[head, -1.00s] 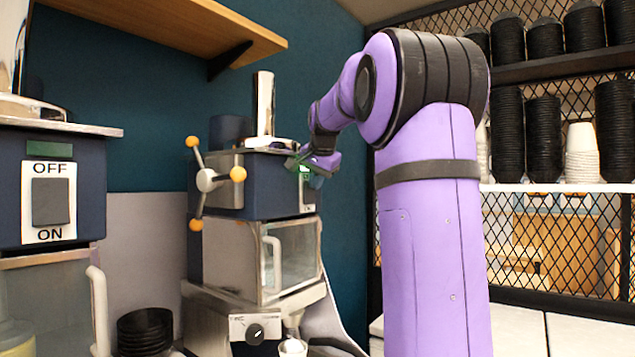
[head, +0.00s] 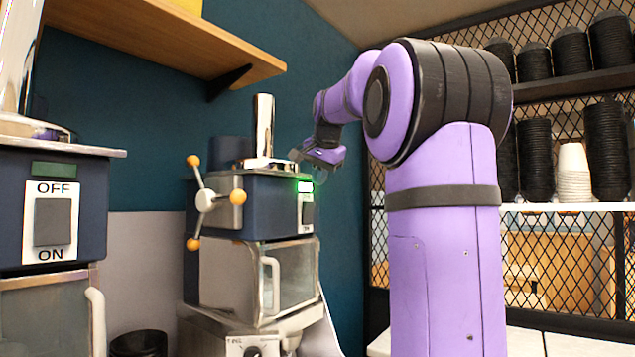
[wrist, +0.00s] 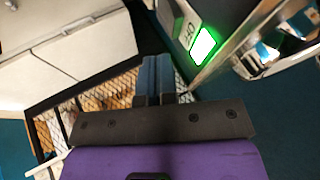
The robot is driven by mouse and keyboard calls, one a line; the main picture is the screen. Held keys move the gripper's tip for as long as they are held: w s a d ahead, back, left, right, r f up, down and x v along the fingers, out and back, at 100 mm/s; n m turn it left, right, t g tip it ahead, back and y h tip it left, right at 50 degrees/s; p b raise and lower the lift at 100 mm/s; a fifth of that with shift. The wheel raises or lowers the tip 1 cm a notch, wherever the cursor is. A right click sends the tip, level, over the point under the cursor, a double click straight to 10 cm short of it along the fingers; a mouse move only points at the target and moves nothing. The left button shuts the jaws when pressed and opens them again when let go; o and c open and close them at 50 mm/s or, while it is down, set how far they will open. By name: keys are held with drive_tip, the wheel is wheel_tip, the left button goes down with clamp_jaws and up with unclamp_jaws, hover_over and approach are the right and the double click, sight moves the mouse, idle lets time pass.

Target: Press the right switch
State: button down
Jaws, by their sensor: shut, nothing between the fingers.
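The right switch (head: 307,209) is a grey rocker on a white plate, on the front of the right blue machine (head: 262,205). A green light (head: 304,187) glows brightly just above it. The wrist view shows the lit light (wrist: 203,45) beside the plate marked OFF (wrist: 190,30), with the switch partly cut off at the top edge. My gripper (head: 308,168) is above and in front of the light, apart from the switch. In the wrist view its blue-grey fingers (wrist: 156,80) are together and empty.
The left machine (head: 100,200) has its own OFF/ON switch (head: 52,221) under a dark green light. A handle with orange knobs (head: 205,200) sticks out from the right machine. A wooden shelf (head: 165,45) hangs above. Cup stacks (head: 536,160) stand on the right rack.

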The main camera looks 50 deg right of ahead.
drive_tip(key=s, duration=0.5)
drive_tip(key=shift+s+a+r, duration=0.15)
approach(312, 218)
drive_tip(key=shift+x, duration=2.3)
drive_tip(key=shift+s, duration=0.1)
